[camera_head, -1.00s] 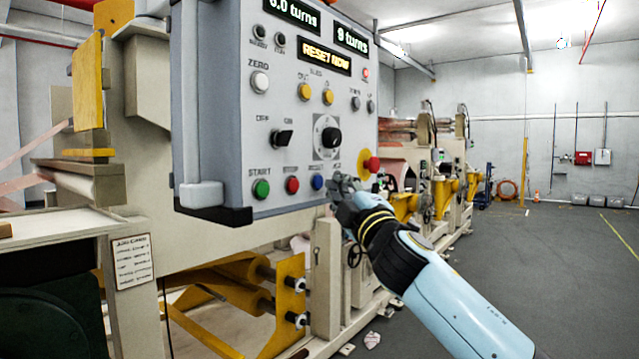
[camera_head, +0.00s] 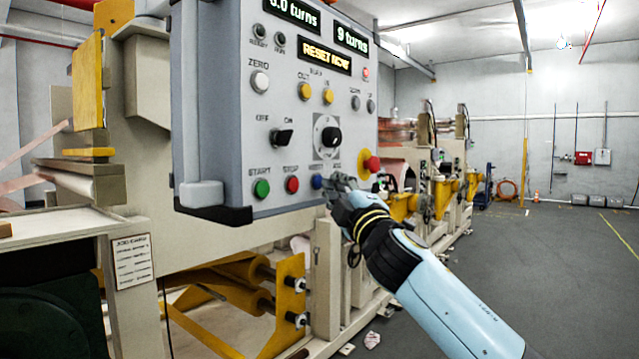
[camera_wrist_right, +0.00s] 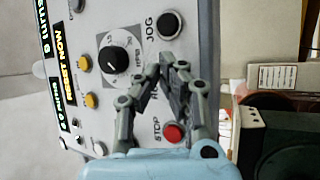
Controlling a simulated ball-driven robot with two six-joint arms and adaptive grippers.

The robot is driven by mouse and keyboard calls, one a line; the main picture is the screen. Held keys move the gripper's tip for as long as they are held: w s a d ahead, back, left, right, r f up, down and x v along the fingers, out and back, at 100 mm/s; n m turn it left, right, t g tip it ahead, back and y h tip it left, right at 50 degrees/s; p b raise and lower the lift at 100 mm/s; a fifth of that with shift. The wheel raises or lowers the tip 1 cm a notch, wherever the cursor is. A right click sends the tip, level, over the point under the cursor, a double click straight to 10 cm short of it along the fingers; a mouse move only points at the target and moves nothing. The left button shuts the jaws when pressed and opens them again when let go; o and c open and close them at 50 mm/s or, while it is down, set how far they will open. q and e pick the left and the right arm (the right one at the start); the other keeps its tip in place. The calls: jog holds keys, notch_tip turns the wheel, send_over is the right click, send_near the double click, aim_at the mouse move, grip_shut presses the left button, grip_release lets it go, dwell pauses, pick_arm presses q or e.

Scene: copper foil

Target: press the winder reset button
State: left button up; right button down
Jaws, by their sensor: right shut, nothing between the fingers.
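The grey control panel (camera_head: 230,110) fills the upper middle of the head view. Its blue button (camera_head: 317,182) is in the bottom row, right of the red stop button (camera_head: 292,185) and the green start button (camera_head: 261,188). My right gripper (camera_head: 333,183) is shut and empty, its fingertips close to the right of the blue button. In the right wrist view the fingertips (camera_wrist_right: 172,62) lie between the black jog button (camera_wrist_right: 168,25) and the red stop button (camera_wrist_right: 173,132), hiding the blue button. I cannot tell whether they touch the panel. My left gripper is out of view.
A red emergency knob on a yellow base (camera_head: 371,164) sticks out at the panel's right edge, just above my gripper. The dark selector knob (camera_head: 331,136) is above the blue button. A display (camera_head: 325,54) reads "RESET NOW". Open floor (camera_head: 540,270) lies right.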

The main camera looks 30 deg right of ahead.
jog(key=shift+w+a, duration=0.2)
jog(key=shift+w, duration=0.3)
dwell(0.8)
jog(key=shift+s, duration=0.15)
jog(key=shift+s+d, duration=0.3)
jog(key=shift+s, duration=0.4)
jog(key=s, duration=0.1)
jog(key=s+d+b, duration=0.1)
jog(key=s, duration=0.1)
jog(key=s+d, duration=0.1)
jog(key=shift+s, duration=0.35)
jog(key=shift+b, duration=0.3)
dwell(0.9)
